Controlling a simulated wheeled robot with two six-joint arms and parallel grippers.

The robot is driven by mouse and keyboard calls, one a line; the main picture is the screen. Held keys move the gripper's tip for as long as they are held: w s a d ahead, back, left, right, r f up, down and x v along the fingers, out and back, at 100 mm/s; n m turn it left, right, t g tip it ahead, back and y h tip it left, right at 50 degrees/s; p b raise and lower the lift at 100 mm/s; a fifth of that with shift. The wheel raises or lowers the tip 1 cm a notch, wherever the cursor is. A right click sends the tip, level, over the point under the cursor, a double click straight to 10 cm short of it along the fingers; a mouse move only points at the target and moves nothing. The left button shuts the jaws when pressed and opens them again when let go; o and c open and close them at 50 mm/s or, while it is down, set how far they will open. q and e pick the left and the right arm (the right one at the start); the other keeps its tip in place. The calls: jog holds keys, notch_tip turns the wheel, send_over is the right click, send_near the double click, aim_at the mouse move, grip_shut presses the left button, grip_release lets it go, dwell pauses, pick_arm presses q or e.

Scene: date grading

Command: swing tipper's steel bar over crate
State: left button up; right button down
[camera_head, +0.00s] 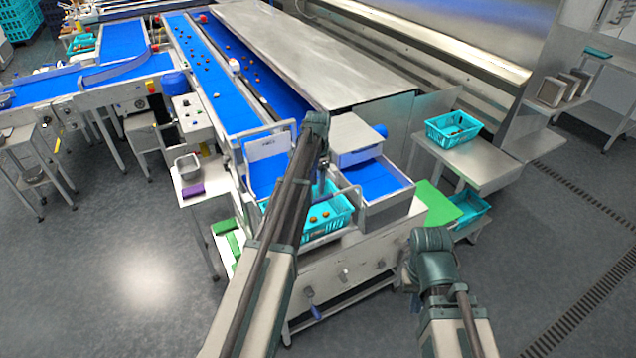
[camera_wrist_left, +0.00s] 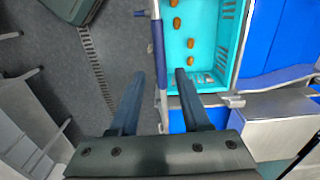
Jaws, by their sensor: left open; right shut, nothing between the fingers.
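The teal crate (camera_head: 328,232) sits at the end of the sorting line in the head view, partly behind my left arm, with a few brown dates in it. In the left wrist view the crate (camera_wrist_left: 212,25) is at the top right, with several dates along its left side. The steel bar (camera_wrist_left: 157,38), with a dark blue sleeve, runs along the crate's left edge. My left gripper (camera_wrist_left: 160,75) is open, and the bar appears between its fingertips in the picture; whether they are at its depth I cannot tell. In the head view my right arm is at the lower right, its gripper not visible.
A blue belt (camera_head: 215,80) carrying dates leads toward the crate. A second teal crate (camera_head: 453,128) stands on a steel side table (camera_head: 480,165) at right. A small table (camera_head: 195,185) is at left. Open floor (camera_head: 130,270) lies at lower left.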

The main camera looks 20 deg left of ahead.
pick_arm(q)
notch_tip(320, 180, up, 2)
jog(key=shift+p, duration=0.5)
pick_arm(e)
notch_tip(320, 180, up, 2)
